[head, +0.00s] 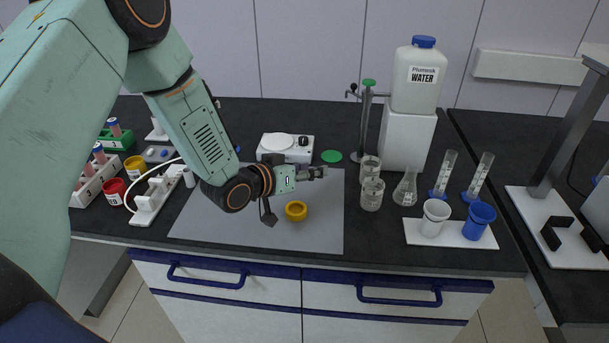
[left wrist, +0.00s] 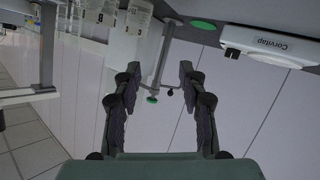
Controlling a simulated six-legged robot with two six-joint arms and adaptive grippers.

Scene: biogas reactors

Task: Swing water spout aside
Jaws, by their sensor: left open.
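The water spout is a grey upright post (head: 364,125) with a green top and a thin side arm (head: 354,93) reaching left. It stands just left of the white water jug (head: 416,78). My left gripper (head: 314,172) is open and empty above the grey mat, left of the post and lower in the picture. In the left wrist view the scene is upside down, and the spout post (left wrist: 159,65) with its green knob (left wrist: 151,99) appears between the open fingers (left wrist: 157,82). The fingers appear apart from it. My right gripper is not in view.
Glass beakers (head: 371,193) and a flask (head: 406,187) stand in front of the post. A white device (head: 285,147) and a green disc (head: 331,156) lie left of it. A yellow bowl (head: 296,210) is on the mat (head: 225,228). A tray (head: 455,240) holds two cups.

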